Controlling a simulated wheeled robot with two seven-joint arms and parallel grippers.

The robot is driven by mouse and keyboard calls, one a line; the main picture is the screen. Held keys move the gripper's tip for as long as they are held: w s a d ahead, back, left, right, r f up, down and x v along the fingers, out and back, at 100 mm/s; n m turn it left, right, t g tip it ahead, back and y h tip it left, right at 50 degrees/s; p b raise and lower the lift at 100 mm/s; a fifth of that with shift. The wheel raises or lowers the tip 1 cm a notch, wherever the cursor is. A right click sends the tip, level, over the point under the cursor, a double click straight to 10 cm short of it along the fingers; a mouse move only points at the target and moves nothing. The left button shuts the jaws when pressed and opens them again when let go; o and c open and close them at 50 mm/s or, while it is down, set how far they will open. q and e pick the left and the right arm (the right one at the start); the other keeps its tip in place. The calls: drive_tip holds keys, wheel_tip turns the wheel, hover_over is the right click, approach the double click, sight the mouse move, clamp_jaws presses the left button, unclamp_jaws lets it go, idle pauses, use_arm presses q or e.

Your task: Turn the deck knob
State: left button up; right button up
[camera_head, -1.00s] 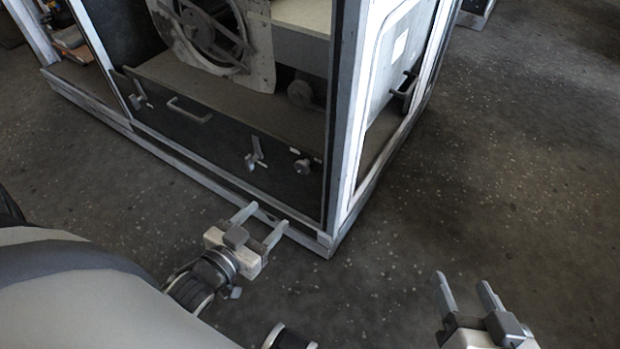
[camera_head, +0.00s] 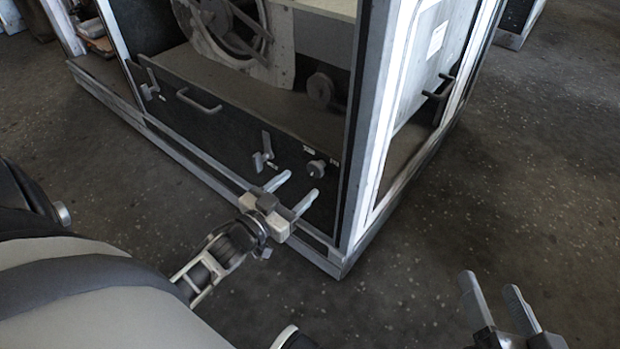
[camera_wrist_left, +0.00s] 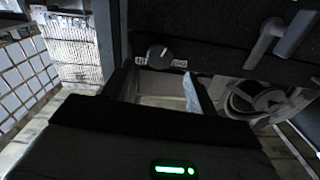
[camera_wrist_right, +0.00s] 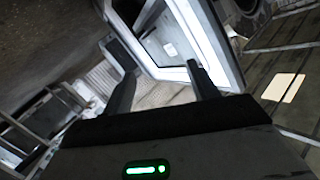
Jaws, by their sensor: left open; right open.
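The deck knob (camera_head: 315,168) is a small round grey knob on the dark front panel, near its right end, with small pale labels beside it. It also shows in the left wrist view (camera_wrist_left: 160,56), beyond my fingers, with a light pointer mark. My left gripper (camera_head: 292,184) is open and empty, just in front of the panel and slightly below and left of the knob, apart from it. It also shows in the left wrist view (camera_wrist_left: 157,84). My right gripper (camera_head: 492,290) is open and empty over the floor at the lower right.
Left of the knob is a lever handle (camera_head: 263,153), then a bar handle (camera_head: 199,101) and another lever (camera_head: 149,84). A frame post (camera_head: 374,130) stands right of the knob. A larger wheel (camera_head: 320,90) sits behind the panel.

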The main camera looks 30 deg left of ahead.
sight(314, 171)
use_arm(q)
drive_tip(key=w, duration=0.3)
drive_tip(key=w+b, duration=0.1)
drive_tip(key=w, duration=0.1)
drive_tip(key=shift+w+d, duration=0.2)
drive_tip(key=shift+d, duration=0.05)
drive_tip(key=c, duration=1)
